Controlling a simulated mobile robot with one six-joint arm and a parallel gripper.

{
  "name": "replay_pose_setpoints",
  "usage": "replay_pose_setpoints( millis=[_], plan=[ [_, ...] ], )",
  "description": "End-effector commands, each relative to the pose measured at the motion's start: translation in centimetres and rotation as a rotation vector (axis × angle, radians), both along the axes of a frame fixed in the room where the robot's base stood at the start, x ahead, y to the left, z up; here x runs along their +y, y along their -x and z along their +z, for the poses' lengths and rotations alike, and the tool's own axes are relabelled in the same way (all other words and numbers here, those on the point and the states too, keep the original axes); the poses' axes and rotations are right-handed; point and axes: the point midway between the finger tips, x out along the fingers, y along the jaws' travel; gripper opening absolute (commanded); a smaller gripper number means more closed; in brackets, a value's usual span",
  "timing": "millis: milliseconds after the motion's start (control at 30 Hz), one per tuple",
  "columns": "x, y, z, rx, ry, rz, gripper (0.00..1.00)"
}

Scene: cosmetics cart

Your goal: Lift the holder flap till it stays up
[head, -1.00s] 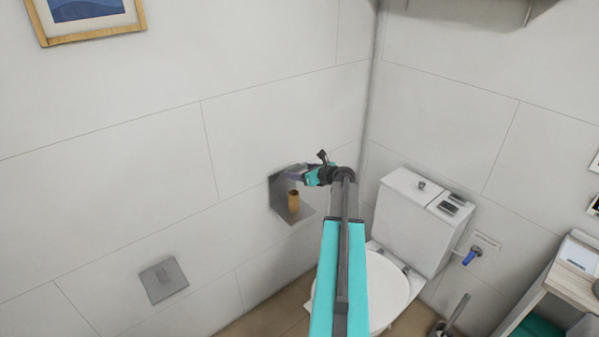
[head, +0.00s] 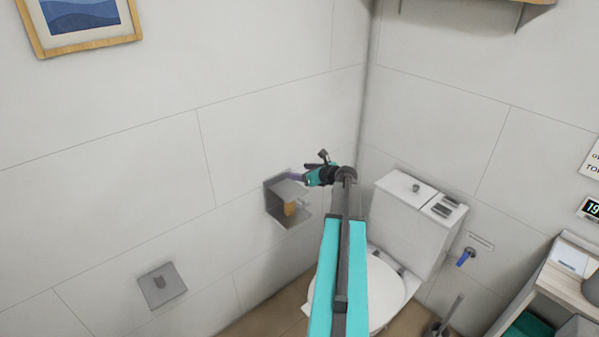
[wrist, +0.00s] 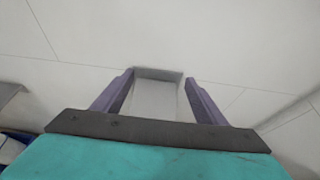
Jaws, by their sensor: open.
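The grey metal holder (head: 275,209) is fixed to the left wall, left of the toilet. Its flap (head: 288,190) slants out from the wall over a brown roll core (head: 290,209), covering the core's upper part. My gripper (head: 296,177) is at the upper right of the holder, close to the flap's top. In the wrist view the purple fingers of my gripper (wrist: 160,80) stand apart, with a pale grey panel (wrist: 154,98) of the holder showing between them. I cannot tell whether a finger touches the flap.
The white toilet (head: 385,285) stands right of my arm. A grey wall plate (head: 162,287) is at the lower left. A toilet brush (head: 447,318) and a shelf unit (head: 560,268) are at the right.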

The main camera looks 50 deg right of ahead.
Motion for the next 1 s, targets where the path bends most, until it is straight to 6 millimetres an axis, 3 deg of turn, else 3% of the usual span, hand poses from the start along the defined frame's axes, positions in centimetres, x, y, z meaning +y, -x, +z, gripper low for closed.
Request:
replay_pose_setpoints(
  millis=[1000],
  plan=[
    [0.4, 2.8, 3.9, 0.0, 0.0, 0.0, 0.66]
  ],
)
